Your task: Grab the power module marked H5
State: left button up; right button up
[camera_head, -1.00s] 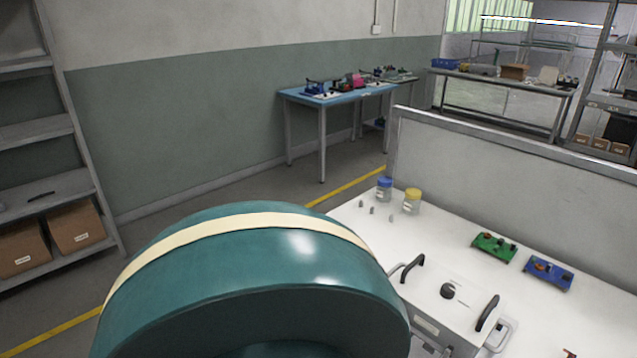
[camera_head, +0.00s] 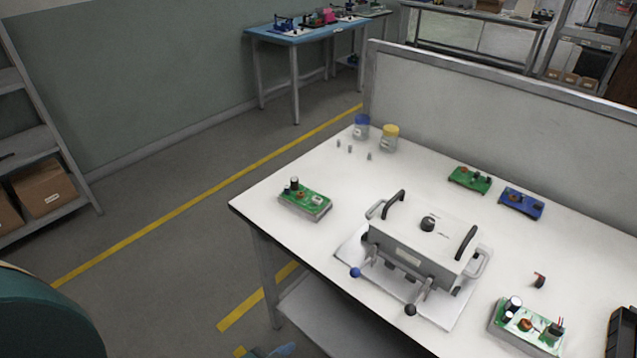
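Several circuit modules lie on the white table; no H5 mark is readable on any. A green one (camera_head: 305,199) with dark capacitors is at the left end. A smaller green one (camera_head: 470,180) and a blue one (camera_head: 521,203) lie near the back panel. A larger green one (camera_head: 526,325) with white-topped capacitors is at the front right. Neither gripper is recognisable in view. A teal rounded part of my own body shows at the lower left.
A grey test fixture (camera_head: 423,244) with black handles stands mid-table. Jars with blue (camera_head: 361,126) and yellow (camera_head: 390,138) lids stand at the back left. A black bin (camera_head: 622,332) is at the right edge. A panel (camera_head: 500,115) bounds the back.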

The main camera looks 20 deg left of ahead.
aim_at(313, 206)
jog(key=u, duration=0.75)
jog(key=i+j+z, duration=0.1)
jog(key=z, duration=1.55)
jog(key=j+z, duration=0.35)
jog(key=k+j+z, duration=0.15)
jog(key=j+z, duration=0.15)
jog(key=k+j+z, duration=0.15)
jog(key=j+z, duration=0.2)
jog(key=k+j+z, duration=0.25)
jog(key=j, duration=0.2)
jog(key=k+j+z, duration=0.2)
jog(key=k+j, duration=0.15)
